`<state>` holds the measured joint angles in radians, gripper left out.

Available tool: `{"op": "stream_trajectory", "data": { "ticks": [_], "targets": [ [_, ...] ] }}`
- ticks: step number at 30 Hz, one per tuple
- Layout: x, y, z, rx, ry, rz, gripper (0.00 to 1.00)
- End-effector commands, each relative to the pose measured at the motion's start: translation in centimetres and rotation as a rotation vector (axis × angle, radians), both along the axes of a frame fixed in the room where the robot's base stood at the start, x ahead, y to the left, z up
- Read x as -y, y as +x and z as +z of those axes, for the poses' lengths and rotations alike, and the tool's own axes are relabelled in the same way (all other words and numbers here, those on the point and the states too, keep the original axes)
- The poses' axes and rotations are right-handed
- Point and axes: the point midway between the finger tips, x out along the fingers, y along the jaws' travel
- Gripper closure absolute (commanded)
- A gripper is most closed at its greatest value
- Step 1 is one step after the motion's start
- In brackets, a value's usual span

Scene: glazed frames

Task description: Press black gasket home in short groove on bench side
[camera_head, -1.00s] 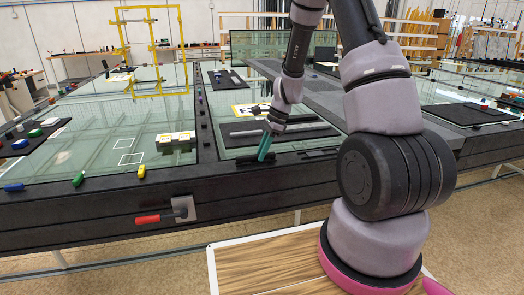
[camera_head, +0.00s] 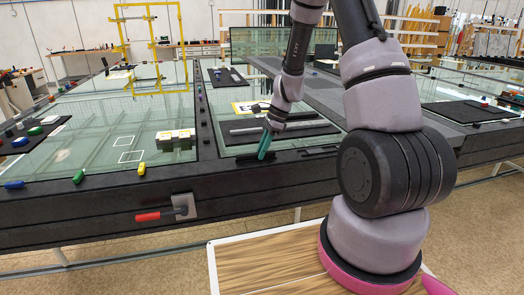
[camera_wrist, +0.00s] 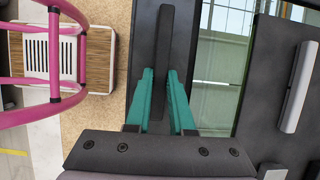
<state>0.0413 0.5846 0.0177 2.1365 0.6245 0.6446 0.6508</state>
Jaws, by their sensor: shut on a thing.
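My gripper (camera_head: 265,150) is low over the dark front rail of the bench, with its teal fingers pointing down. In the wrist view my gripper (camera_wrist: 162,85) is shut on the black gasket (camera_wrist: 170,45), a long dark strip running lengthwise along the rail (camera_wrist: 146,30). The gasket (camera_head: 247,157) also shows as a black strip at the fingertips in the head view. Black on black, I cannot tell whether it touches the rail or sits in a groove. The groove under it is hidden. A dark slot-like mark (camera_head: 320,152) lies on the rail to the right.
A grey bar (camera_head: 262,129) lies on a black mat behind my gripper; it also shows in the wrist view (camera_wrist: 299,87). A red-handled lever (camera_head: 150,216) sticks out from the bench front. Small coloured blocks stand along the rail to the left.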

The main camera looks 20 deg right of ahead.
Motion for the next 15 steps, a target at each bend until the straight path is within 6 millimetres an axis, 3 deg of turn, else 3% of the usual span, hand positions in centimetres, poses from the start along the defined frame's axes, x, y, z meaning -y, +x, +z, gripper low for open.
{"op": "stream_trajectory", "data": {
  "ticks": [10, 11, 12, 13, 15],
  "targets": [
    [0.03, -0.1, -0.19, -0.003, -0.002, 0.0, 1.0],
    [0.04, -0.11, -0.19, -0.003, -0.002, 0.0, 0.68],
    [0.04, -0.13, -0.2, -0.004, -0.002, 0.001, 0.52],
    [0.04, -0.15, -0.21, -0.004, -0.001, 0.001, 0.44],
    [0.03, -0.22, -0.25, -0.006, -0.001, 0.0, 0.44]
  ]
}}
